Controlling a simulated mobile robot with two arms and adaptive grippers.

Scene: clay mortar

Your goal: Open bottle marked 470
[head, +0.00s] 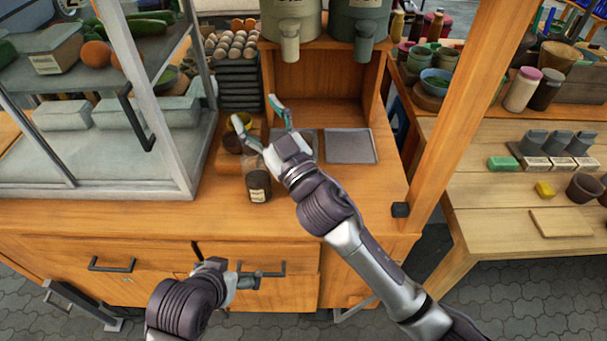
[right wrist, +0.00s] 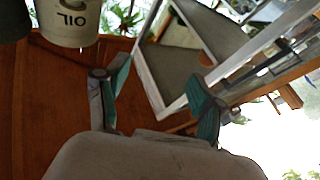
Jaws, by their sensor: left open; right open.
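A dark bottle with a pale label (head: 257,182) stands upright on the wooden counter, left of my right wrist. Its marking is too small to read, so I cannot tell if it says 470. My right gripper (head: 260,119) is open and empty, with its teal fingers spread above the counter beyond the bottle. The right gripper also shows in the right wrist view (right wrist: 155,92), with nothing between its fingers. My left gripper (head: 248,281) is open, low in front of the counter's drawers and below the bottle; its fingers are hard to make out.
A glass case (head: 100,150) stands left of the bottle. A dark square tray (head: 350,146) lies to the right.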

